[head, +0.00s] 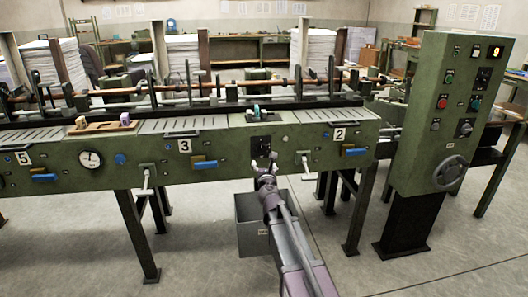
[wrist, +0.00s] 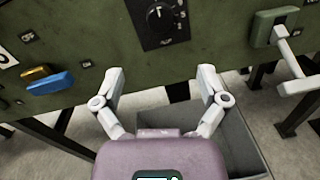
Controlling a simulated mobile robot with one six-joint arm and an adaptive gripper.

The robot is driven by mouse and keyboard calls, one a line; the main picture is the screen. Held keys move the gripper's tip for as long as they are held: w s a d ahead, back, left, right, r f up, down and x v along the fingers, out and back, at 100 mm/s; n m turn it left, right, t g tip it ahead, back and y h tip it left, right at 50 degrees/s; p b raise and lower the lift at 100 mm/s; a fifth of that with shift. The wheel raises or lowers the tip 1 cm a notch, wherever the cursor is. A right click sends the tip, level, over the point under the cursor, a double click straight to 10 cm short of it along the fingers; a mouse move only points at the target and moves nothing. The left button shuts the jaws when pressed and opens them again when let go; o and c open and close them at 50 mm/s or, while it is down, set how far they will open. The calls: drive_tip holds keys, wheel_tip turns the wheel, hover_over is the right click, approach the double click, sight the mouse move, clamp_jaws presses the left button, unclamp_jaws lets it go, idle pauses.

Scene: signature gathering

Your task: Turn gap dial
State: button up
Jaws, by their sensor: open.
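A black rotary dial (wrist: 161,17) sits on a dark plate with white marks and numbers, at the top centre of the wrist view. In the head view, the dark plate (head: 261,146) is on the green machine front between the 3 and 2 labels. Whether its label says gap cannot be read. My gripper (wrist: 162,72) is open and empty, its two fingers spread apart below the dial and not touching it. In the head view my gripper (head: 265,170) is just in front of and below the plate.
A blue handle (wrist: 50,83) is left of the dial and a white lever (wrist: 292,60) juts out at right. A grey open bin (head: 250,238) stands below my gripper. A green control cabinet (head: 440,110) with buttons, handwheel and a display stands at right. The front floor is mostly clear.

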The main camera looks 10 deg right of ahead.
sight(262, 150)
drive_tip(key=w, duration=1.1)
drive_tip(key=shift+w+d, duration=0.35)
drive_tip(key=shift+d, duration=0.05)
drive_tip(key=c, duration=1.2)
drive_tip(key=shift+o, duration=0.3)
drive_tip(key=shift+d, duration=0.35)
drive_tip(key=shift+a, duration=0.3)
